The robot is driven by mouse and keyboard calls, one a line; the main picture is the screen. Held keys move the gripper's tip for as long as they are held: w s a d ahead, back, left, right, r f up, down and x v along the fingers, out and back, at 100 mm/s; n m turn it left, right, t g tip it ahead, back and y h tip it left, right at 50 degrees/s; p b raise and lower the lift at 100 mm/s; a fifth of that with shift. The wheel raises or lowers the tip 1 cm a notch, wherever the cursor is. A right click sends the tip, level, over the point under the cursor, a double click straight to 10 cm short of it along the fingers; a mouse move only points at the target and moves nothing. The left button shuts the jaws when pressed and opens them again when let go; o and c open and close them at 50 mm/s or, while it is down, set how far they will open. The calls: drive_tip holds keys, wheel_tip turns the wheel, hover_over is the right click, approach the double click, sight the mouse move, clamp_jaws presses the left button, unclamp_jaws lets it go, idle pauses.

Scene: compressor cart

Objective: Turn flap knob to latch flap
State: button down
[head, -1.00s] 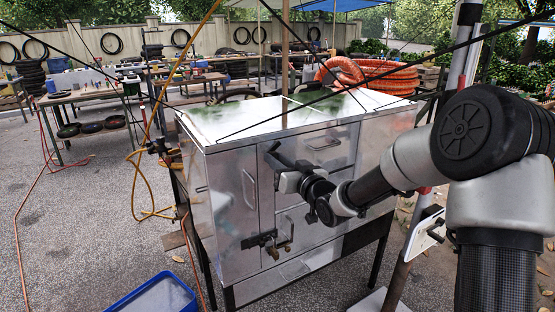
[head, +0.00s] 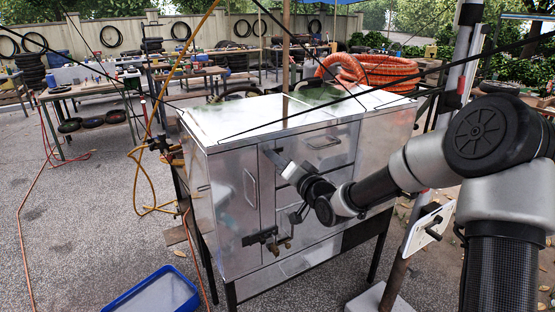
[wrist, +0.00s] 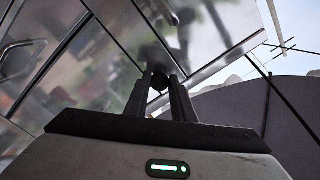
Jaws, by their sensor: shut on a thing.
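The metal cabinet of the cart (head: 235,195) stands in the middle of the head view, with a door and handled panels on its front. My gripper (head: 271,157) is at the upper front of the cabinet, beside the tall left door. In the wrist view my gripper (wrist: 159,88) is shut on a small dark round knob (wrist: 159,80), with one finger on each side of it. The knob is hidden by the fingers in the head view. I cannot tell clearly which panel is the flap or how the latch stands.
A drawer handle (head: 323,143) lies right of my gripper, and a door handle (head: 250,188) to its left. An orange hose coil (head: 370,72) lies on top. A blue bin (head: 155,292) stands on the ground in front.

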drive_tip(key=shift+f, duration=0.1)
idle(0.3)
drive_tip(key=c, duration=1.5)
unclamp_jaws()
drive_tip(key=p+v, duration=0.1)
drive_tip(key=v, duration=1.6)
drive_tip(key=shift+s+d, duration=0.2)
drive_tip(key=shift+s, duration=0.05)
